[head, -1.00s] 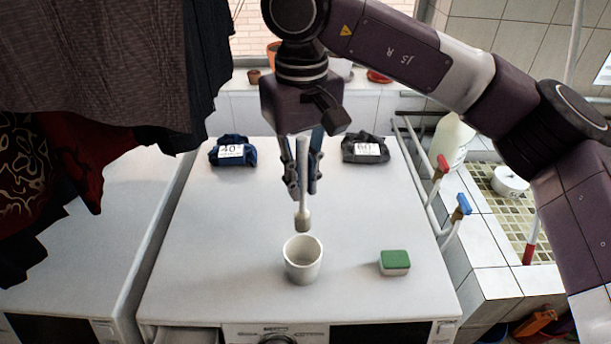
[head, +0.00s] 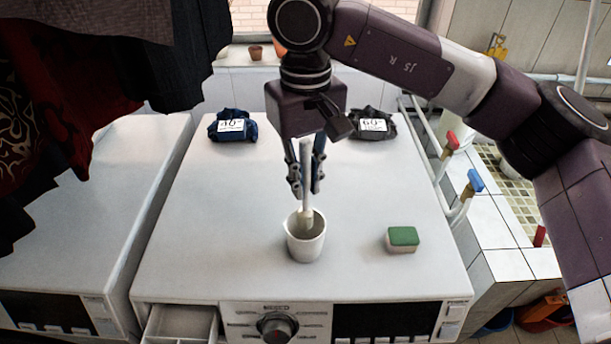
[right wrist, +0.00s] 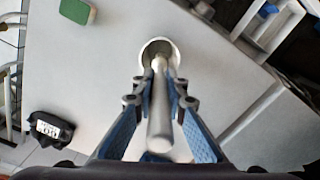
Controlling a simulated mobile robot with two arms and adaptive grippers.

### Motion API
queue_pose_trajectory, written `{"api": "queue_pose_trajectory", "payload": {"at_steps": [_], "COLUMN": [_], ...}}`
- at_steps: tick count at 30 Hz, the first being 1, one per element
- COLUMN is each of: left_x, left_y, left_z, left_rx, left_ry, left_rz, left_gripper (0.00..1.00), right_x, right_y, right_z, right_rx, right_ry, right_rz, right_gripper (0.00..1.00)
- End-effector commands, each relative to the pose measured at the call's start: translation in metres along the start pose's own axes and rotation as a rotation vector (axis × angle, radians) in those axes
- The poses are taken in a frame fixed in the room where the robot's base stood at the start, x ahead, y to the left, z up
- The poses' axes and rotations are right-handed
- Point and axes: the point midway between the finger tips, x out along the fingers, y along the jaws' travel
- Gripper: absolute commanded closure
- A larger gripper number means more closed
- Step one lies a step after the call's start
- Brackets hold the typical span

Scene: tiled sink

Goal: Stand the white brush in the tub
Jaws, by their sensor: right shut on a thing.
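The white brush (head: 306,172) is upright in the head view, its bristle end down inside the mouth of the white tub (head: 305,244). The tub stands on top of the washing machine. My right gripper (head: 306,190) is shut on the brush's handle, just above the tub's rim. In the right wrist view the brush handle (right wrist: 160,112) runs between the fingers (right wrist: 160,88) into the round tub opening (right wrist: 149,46). Whether the brush's lower end touches the tub's bottom is hidden. My left gripper is not in view.
A green and white sponge (head: 402,239) lies right of the tub. A blue folded cloth (head: 232,126) and a dark one (head: 373,124), both labelled, lie at the back. The washing machine top (head: 220,230) is otherwise clear. Dark clothes hang at upper left.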

Motion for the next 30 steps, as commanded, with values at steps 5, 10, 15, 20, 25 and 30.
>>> {"api": "queue_pose_trajectory", "payload": {"at_steps": [5, 10, 15, 20, 25, 30], "left_x": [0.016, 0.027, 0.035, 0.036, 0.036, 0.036], "left_y": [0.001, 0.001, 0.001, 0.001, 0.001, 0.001], "left_z": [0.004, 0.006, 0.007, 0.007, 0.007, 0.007], "left_rx": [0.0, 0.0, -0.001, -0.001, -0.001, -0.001], "left_ry": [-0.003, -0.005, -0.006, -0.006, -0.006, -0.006], "left_rz": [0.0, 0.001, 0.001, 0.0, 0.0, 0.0], "left_gripper": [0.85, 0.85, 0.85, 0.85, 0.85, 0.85], "right_x": [0.018, 0.032, 0.042, 0.044, 0.043, 0.043], "right_y": [0.0, 0.0, 0.0, 0.0, 0.0, 0.0], "right_z": [0.0, 0.0, 0.0, 0.0, 0.0, 0.0], "right_rx": [0.0, 0.0, 0.001, 0.001, 0.0, 0.0], "right_ry": [0.0, -0.001, -0.001, -0.001, -0.001, -0.001], "right_rz": [0.0, 0.0, 0.0, -0.001, -0.001, -0.001], "right_gripper": [1.0, 1.0, 1.0, 1.0, 1.0, 0.76]}}
